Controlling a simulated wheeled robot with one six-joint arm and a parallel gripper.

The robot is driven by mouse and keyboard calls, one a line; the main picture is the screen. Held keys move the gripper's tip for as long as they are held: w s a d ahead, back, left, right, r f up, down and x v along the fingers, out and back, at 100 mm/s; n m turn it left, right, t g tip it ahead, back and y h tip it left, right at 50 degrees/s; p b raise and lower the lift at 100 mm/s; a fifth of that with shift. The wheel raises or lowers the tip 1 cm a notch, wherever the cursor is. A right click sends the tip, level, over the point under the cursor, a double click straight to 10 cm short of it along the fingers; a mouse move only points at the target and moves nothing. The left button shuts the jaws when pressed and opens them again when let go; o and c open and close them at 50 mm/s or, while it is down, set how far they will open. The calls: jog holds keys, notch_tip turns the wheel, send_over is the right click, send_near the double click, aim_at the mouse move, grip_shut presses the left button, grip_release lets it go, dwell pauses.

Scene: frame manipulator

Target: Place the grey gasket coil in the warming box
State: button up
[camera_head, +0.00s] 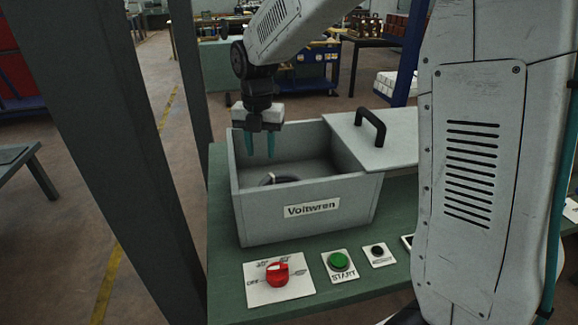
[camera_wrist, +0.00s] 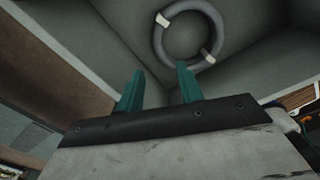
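The warming box (camera_head: 290,212) is a grey open-topped box with a "Voitwren" label, standing on a green table. The grey gasket coil (camera_wrist: 158,40) is a ring with two white bands, lying inside the box; in the head view only a part of it (camera_head: 268,180) shows above the front wall. My gripper (camera_head: 260,148) points down over the left part of the box, with teal fingers apart and nothing between them. In the wrist view, the gripper (camera_wrist: 158,85) is apart from the coil, which lies beyond the fingertips.
A grey lid (camera_head: 385,140) with a black handle (camera_head: 370,125) covers the right side of the box. In front of it are a red rotary knob (camera_head: 277,273), a green START button (camera_head: 339,261) and a small black button (camera_head: 377,251). A dark post (camera_head: 105,140) stands at left.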

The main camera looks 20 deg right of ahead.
jog(key=s+d+r+m, duration=0.2)
jog(key=s+m, duration=0.7)
jog(key=s, duration=0.1)
jog(key=s+d+r+m, duration=0.2)
jog(key=s+m, duration=0.8)
jog(key=s, duration=0.1)
jog(key=s+d+r+m+t, duration=0.1)
jog(key=s+d+m, duration=0.1)
jog(key=s+m, duration=0.8)
jog(key=shift+s+d+r, duration=0.2)
jog(key=shift+s+r, duration=0.2)
